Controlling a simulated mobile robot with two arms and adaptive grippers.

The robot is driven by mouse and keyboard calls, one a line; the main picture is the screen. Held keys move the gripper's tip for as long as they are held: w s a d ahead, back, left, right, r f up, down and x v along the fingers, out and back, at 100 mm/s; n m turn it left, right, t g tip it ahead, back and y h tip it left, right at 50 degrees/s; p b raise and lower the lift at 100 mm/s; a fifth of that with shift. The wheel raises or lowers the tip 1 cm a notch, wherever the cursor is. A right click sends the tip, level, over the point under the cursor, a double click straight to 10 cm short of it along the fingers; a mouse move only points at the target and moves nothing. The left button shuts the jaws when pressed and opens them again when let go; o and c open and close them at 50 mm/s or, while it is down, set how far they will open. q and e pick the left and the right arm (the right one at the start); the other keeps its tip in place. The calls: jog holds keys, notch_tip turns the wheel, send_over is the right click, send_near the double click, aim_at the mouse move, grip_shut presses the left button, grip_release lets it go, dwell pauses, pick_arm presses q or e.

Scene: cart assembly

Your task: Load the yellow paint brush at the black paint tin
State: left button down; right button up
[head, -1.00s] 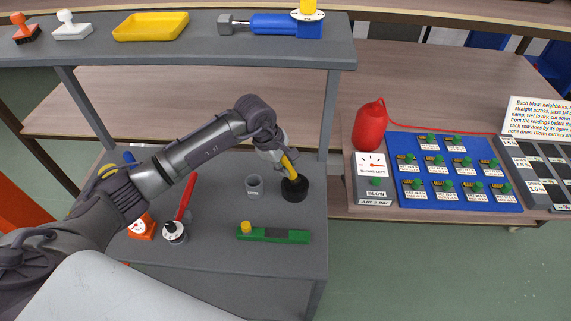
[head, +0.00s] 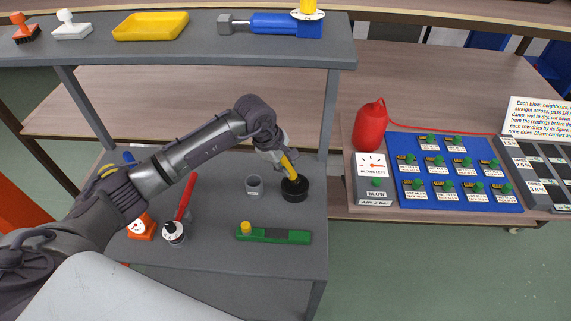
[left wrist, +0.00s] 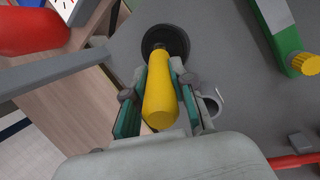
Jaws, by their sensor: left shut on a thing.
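My left gripper (head: 284,150) is shut on the yellow paint brush (head: 290,164), which it holds by the handle, pointing down. The brush's handle also shows between the fingers in the left wrist view (left wrist: 160,103). The black paint tin (head: 295,189) stands on the grey cart top. The brush's lower end is at the tin's mouth in both views; its bristles are hidden, and I cannot tell how deep they sit. The tin also shows in the left wrist view (left wrist: 178,38). My right gripper is not in view.
A small grey cup (head: 254,186) stands just left of the tin. A green block with a yellow knob (head: 273,236) lies in front. A red-handled tool (head: 186,196) and an orange item (head: 142,227) are at left. The grey shelf (head: 200,48) spans above.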

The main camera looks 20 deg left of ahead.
pick_arm(q)
jog(key=shift+r+p, duration=0.6)
jog(key=shift+r, duration=0.4)
jog(key=shift+r+p, duration=1.05)
jog(key=shift+r, duration=1.4)
jog(key=shift+f, duration=0.1)
